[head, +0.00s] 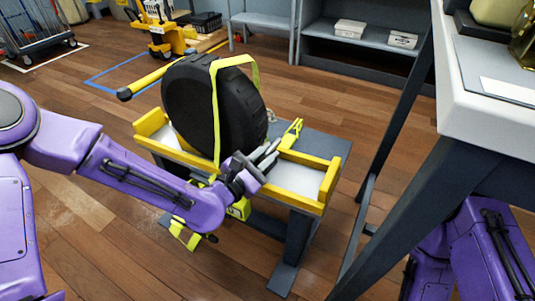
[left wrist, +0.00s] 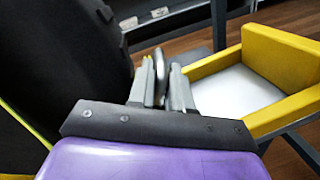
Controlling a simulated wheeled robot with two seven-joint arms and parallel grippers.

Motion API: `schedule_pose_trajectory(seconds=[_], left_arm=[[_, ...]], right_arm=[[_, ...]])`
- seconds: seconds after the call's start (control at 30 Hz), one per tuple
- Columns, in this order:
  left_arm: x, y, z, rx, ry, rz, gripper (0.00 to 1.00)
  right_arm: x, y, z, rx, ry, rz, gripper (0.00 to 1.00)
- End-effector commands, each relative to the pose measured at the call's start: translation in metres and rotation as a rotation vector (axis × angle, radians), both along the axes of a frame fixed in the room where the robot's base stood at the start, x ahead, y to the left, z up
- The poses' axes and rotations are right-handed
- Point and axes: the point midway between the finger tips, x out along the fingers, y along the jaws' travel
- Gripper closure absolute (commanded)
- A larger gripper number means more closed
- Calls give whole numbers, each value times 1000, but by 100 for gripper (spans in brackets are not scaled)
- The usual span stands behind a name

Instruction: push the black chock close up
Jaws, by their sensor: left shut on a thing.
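A big black tyre (head: 215,105) stands upright on a low yellow-edged stand (head: 300,178), with a yellow strap (head: 214,110) over it. My left gripper (head: 264,156) is low at the tyre's right side, above the stand's pale top. In the left wrist view its fingers (left wrist: 162,92) are shut on a small grey, curved thing (left wrist: 160,62), mostly hidden between them. The tyre's dark side (left wrist: 75,60) is close on the left there. I cannot make out a separate black chock; the arm and gripper cover part of the tyre's foot. My right gripper is out of view.
The stand's raised yellow end wall (head: 329,181) is right of the gripper. A yellow clamp-like part (head: 292,134) stands just behind it. A white-topped table (head: 475,110) blocks the right.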

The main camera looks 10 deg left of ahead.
Motion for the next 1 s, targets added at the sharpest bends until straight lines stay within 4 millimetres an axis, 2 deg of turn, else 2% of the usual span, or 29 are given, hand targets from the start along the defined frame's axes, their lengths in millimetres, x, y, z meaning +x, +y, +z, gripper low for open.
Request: schedule_pose_trajectory(seconds=[0.07,0.1,0.13,0.2,0.77,0.87,0.93,1.0], left_arm=[[4,5,2,-1,-6,17,100],[4,5,2,-2,-6,18,68],[4,5,2,-2,-6,19,58],[5,6,2,-4,-6,21,52],[4,10,3,-5,-5,28,56],[-6,16,4,-5,-3,29,56],[-19,21,5,-6,-1,25,51],[-35,30,5,-3,1,23,51]], right_arm=[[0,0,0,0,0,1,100],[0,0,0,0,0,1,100],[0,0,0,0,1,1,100],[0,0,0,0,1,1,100],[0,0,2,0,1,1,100],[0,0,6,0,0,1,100],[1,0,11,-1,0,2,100],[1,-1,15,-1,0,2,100]])
